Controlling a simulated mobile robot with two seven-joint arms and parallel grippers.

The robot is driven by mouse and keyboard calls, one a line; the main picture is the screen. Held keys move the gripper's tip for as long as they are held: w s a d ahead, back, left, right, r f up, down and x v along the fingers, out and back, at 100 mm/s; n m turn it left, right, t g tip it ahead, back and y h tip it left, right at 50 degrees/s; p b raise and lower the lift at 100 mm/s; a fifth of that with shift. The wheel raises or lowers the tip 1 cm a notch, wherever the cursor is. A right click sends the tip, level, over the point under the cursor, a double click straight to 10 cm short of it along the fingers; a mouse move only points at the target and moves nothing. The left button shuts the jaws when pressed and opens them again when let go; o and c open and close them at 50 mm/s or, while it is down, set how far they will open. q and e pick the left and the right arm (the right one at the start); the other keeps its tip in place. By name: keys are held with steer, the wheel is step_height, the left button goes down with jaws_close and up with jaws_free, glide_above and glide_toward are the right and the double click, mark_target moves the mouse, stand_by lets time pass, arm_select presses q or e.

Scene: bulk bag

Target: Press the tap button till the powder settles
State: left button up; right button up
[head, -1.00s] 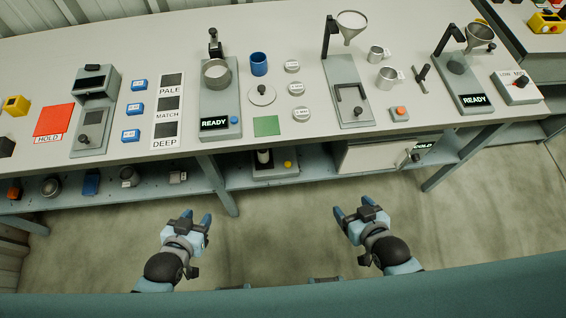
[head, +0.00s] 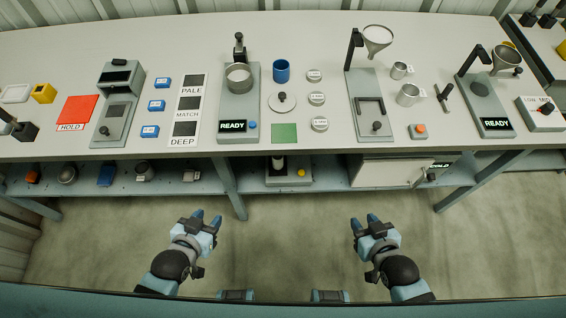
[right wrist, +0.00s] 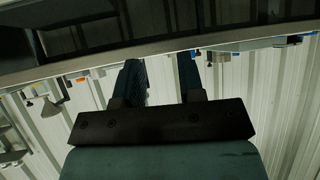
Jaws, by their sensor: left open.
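A blue button (head: 252,125) sits beside a READY display (head: 232,126) on a grey device (head: 241,105) with a round metal cup (head: 239,78). An orange button (head: 418,131) sits on a small grey box right of the funnel stand. I cannot tell which one is the tap button. No powder can be made out clearly. My left gripper (head: 206,217) is open and empty, in front of the bench and away from both buttons. My right gripper (head: 364,222) is open and empty, also in front of the bench; its spread fingers show in the right wrist view (right wrist: 160,82).
The long white bench (head: 330,40) crosses the view, with a lower shelf (head: 330,172). A funnel (head: 377,38), metal cups (head: 408,95), a blue cup (head: 281,70) and a second READY device (head: 487,108) stand on it. Floor between grippers and bench is clear.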

jaws_close()
stand_by(1.4)
